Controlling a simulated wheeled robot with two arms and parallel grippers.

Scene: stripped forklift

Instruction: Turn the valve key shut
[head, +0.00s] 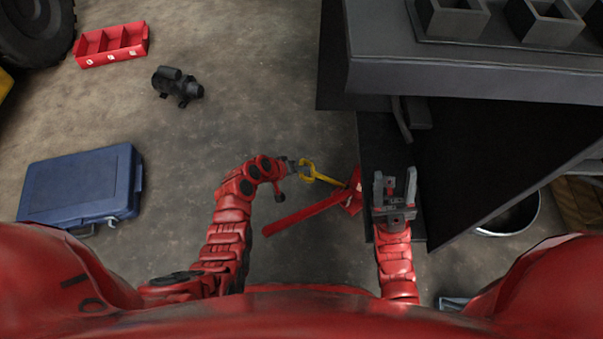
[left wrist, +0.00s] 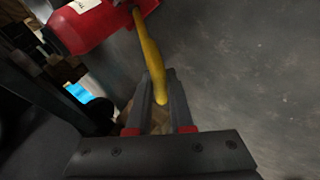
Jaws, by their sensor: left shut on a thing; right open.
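The yellow valve key (head: 325,179) has a loop at its left end and runs right to a red body (head: 352,197) beside the dark bench. My left gripper (head: 298,166) is shut on the key's loop end. In the left wrist view the yellow key (left wrist: 149,58) passes between my left fingers (left wrist: 160,88), and its far end meets the red body (left wrist: 95,24). A long red bar (head: 303,213) slants down-left from the red body. My right gripper (head: 396,186) is open and empty, close to the bench's lower dark panel.
A dark workbench (head: 450,80) with square bins fills the upper right. A blue case (head: 80,185), a red tray (head: 111,45) and a small black device (head: 177,86) lie on the floor at left. A metal bucket (head: 510,218) stands at right.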

